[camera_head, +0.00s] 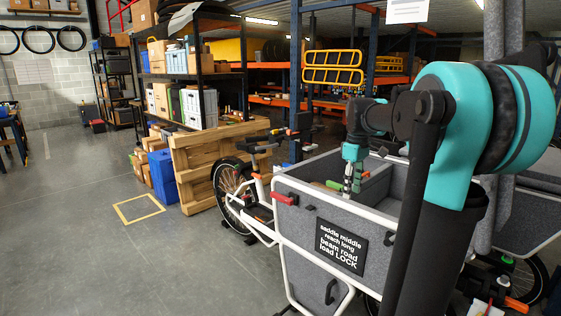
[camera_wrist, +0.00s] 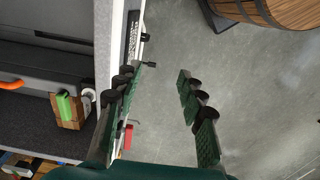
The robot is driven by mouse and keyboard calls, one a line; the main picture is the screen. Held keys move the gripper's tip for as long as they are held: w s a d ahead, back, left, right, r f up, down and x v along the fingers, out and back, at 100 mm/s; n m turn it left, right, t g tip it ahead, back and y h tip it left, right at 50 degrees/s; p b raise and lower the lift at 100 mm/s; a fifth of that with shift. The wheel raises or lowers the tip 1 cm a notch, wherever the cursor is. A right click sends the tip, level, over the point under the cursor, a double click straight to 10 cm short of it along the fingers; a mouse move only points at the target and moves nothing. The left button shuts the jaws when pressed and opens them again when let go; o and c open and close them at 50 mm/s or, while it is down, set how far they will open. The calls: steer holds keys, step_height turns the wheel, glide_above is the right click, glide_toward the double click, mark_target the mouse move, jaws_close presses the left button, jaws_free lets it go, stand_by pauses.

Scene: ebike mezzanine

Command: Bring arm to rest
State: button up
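My arm (camera_head: 452,120), teal and black, fills the right side of the head view and reaches to the left over the cargo bike. My gripper (camera_head: 352,185) hangs, pointing down, by the cargo box (camera_head: 300,225) of grey felt with a white frame. In the wrist view my gripper (camera_wrist: 160,76) has its two green-padded fingers spread apart. Nothing is between them but a view of the grey floor. Whether the fingers touch the box edge I cannot tell.
A wooden block with a green top (camera_wrist: 69,110) lies on grey felt in the wrist view. A wooden barrel (camera_wrist: 270,10) stands at its upper right. Shelves (camera_head: 195,75), a wooden pallet (camera_head: 205,160) and a blue bin (camera_head: 162,177) stand behind the bike. The floor at left is clear.

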steer(key=s+a+f+m+t, duration=0.2)
steer(key=s+f+m, duration=0.2)
steer(key=s+f, duration=0.6)
steer(key=s+a+f+m+t, duration=0.2)
steer(key=s+f+m, duration=0.3)
steer(key=s+f, duration=0.6)
step_height(320, 180, down, 3)
steer(key=shift+r, duration=0.1)
